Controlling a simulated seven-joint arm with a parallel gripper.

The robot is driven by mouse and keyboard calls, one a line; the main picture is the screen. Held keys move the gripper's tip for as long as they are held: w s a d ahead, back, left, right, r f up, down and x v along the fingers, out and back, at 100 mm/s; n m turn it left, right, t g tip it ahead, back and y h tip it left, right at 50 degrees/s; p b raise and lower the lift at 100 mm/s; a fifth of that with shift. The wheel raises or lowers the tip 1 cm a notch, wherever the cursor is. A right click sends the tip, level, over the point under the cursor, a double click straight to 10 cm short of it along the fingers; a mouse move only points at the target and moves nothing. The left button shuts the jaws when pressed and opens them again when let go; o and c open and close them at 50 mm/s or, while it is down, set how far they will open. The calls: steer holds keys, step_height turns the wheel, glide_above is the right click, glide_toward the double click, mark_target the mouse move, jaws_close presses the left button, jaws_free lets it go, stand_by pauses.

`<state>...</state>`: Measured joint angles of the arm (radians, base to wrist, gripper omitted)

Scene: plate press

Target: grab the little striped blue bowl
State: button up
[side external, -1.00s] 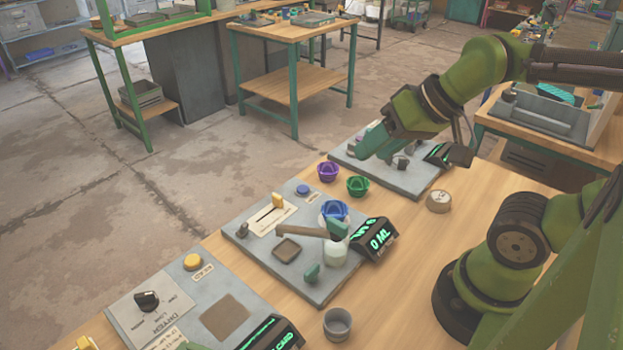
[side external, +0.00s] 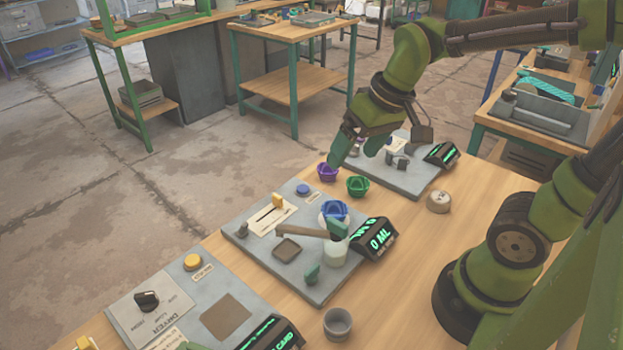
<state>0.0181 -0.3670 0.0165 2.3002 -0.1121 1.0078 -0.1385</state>
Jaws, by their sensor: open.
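A small blue bowl with a striped look (side external: 333,210) sits on the middle grey panel, on top of a white round piece, behind a hammer-like lever (side external: 305,230). A purple bowl (side external: 326,173) and a green bowl (side external: 358,186) sit on the wooden table behind it. My gripper (side external: 352,152) is open and points down, just above and beside the purple bowl. It is apart from the blue bowl, farther back. Whether a finger touches the purple bowl I cannot tell.
A grey cup (side external: 337,324) and a round tan object (side external: 438,202) stand on the table.

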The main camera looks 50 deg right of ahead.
steer(key=w+d+f+n+g+h, duration=0.1)
steer(key=w+d+f+n+g, duration=0.1)
steer(key=w+f+n+g, duration=0.3)
steer(key=n+t, duration=0.1)
steer(key=n, duration=0.1)
glide_above(335, 209)
steer(key=a, duration=0.1)
steer(key=f, duration=0.8)
steer(key=shift+s+a+f, duration=0.15)
steer(key=shift+s+f, duration=0.15)
steer(key=shift+s, duration=0.05)
steer(key=shift+s+a+f, duration=0.1)
steer(key=shift+f, duration=1.3)
steer(key=shift+s+a+f, duration=0.1)
steer(key=shift+f, duration=1.25)
steer(key=shift+c, duration=0.2)
steer(key=c, duration=0.7)
